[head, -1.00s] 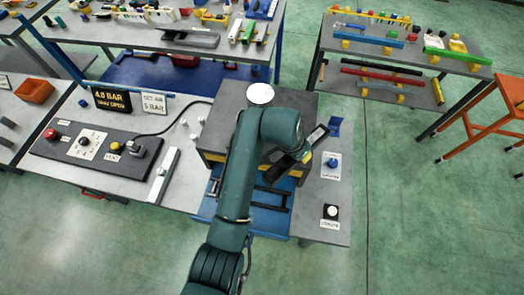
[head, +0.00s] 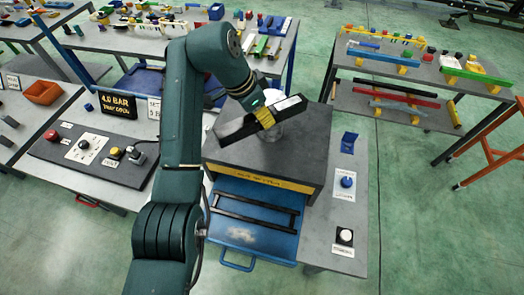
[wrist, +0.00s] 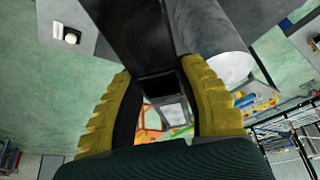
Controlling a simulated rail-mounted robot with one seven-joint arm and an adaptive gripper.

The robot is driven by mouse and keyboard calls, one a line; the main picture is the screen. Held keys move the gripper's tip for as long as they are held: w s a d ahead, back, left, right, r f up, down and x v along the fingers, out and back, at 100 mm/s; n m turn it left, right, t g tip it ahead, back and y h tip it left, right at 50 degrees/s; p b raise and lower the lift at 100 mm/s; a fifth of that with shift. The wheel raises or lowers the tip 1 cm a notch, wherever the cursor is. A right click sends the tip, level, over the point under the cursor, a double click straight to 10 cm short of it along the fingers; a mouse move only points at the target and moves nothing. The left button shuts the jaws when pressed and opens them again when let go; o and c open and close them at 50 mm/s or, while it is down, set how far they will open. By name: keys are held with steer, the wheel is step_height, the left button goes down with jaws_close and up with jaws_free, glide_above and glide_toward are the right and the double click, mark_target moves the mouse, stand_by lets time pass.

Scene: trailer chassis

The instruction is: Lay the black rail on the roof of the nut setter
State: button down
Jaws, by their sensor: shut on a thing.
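The black rail (head: 236,129) is held in my gripper (head: 264,117), with the yellow fingers shut around it. In the wrist view the rail (wrist: 140,38) runs from between the two yellow-padded fingers (wrist: 163,105) up the picture. The nut setter (head: 225,164) is a grey box with a dark flat roof (head: 310,138) and a yellow front strip. The rail lies slantwise over the roof in the head view, apparently above it; I cannot tell the exact gap. A grey cylinder (head: 272,129) on the roof is partly hidden by the rail and gripper; it also shows in the wrist view (wrist: 210,35).
A blue drawer (head: 240,235) with a black frame (head: 255,210) inside stands out at the nut setter's front. Knobs and buttons (head: 345,182) are at its right. A control panel (head: 85,153) lies at the left. Racks with coloured bars (head: 395,88) stand behind right.

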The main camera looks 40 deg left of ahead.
mark_target(266, 156)
step_height(266, 156, down, 17)
steer(key=shift+r+p, duration=0.2)
steer(key=shift+p, duration=0.35)
steer(key=shift+f, duration=0.1)
steer(key=c, duration=0.7)
jaws_free()
steer(key=shift+f, duration=0.1)
steer(key=v, duration=1.2)
